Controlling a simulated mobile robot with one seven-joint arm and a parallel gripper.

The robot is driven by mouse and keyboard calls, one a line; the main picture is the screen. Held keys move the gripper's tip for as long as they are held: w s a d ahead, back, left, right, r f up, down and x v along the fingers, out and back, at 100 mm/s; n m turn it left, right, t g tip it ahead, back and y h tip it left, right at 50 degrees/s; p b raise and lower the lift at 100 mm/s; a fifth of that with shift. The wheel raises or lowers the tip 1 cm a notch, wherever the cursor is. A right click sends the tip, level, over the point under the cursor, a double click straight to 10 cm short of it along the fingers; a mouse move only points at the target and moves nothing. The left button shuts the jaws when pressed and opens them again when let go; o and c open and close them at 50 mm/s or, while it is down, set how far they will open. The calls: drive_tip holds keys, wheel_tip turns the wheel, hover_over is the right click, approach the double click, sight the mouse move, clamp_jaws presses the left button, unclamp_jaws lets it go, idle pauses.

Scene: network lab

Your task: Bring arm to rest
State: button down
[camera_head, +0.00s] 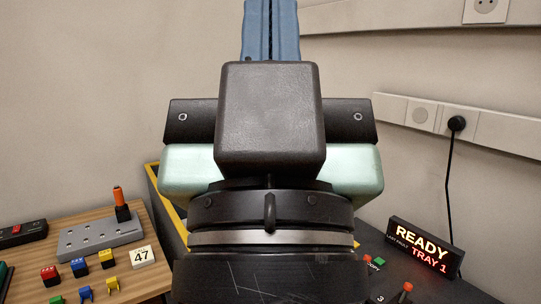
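My gripper (271,28) is raised in the middle of the camera_head view, seen from behind. Its two blue fingers point up and lie side by side with only a thin dark line between them. The fingertips run out of the top edge of the picture, so they are hidden. No held object shows. My dark wrist and pale green gripper housing fill the centre of the view and hide what is behind them.
At right, a dark surface (434,291) bears a lit "READY TRAY 1" sign (424,246). A black cable (449,190) hangs from a wall socket.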

wheel_tip(320, 180, up, 17)
drive_tip(key=p, duration=1.7)
drive_tip(key=shift+w, duration=0.1)
